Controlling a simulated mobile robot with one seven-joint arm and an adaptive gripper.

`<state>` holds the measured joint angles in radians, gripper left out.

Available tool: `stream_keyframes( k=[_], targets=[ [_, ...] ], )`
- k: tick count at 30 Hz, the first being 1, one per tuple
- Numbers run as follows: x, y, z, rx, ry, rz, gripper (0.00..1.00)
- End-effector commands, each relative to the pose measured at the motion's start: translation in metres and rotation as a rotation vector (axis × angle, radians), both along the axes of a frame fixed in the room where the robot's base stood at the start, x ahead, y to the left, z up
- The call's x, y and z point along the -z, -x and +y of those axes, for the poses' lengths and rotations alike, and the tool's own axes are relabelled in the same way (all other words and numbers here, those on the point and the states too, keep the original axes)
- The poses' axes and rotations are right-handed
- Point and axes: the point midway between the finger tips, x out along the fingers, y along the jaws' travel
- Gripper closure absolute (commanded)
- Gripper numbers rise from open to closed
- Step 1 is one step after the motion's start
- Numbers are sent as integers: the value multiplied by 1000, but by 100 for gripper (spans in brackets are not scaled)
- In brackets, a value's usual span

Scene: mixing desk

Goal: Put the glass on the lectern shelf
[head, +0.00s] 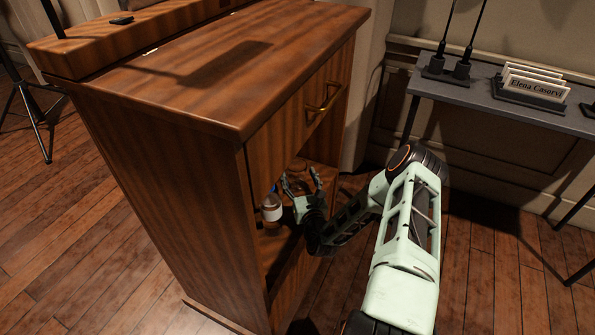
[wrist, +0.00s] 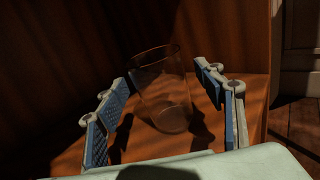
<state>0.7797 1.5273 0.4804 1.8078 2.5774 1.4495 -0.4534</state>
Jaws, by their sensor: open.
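The clear glass (wrist: 165,98) stands on the wooden shelf (wrist: 68,162) inside the lectern in the wrist view. My gripper (wrist: 162,80) is open, with one blue-padded finger on each side of the glass. Gaps show between the glass and the fingers. In the head view my gripper (head: 302,180) reaches into the open compartment of the lectern (head: 165,170), under its drawer. I cannot make out the glass clearly in the head view.
A small whitish object (head: 271,208) shows left of my gripper in the compartment; I cannot tell what it is. The drawer with a brass handle (head: 323,97) is above. A grey table (head: 480,94) with microphones and name cards (head: 535,85) stands at right.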

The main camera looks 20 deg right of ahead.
Motion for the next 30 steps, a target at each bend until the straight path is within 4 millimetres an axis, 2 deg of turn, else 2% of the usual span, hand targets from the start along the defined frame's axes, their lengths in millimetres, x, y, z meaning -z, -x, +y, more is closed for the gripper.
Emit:
stream_keyframes(
  k=[6, 13, 18, 30],
  targets=[
    [-3, 50, 5, 2, -3, 3, 37],
    [-1, 86, 10, 2, -2, 2, 37],
    [-1, 96, 11, 1, -2, 0, 37],
    [0, 97, 11, 1, -1, -1, 37]
  ],
)
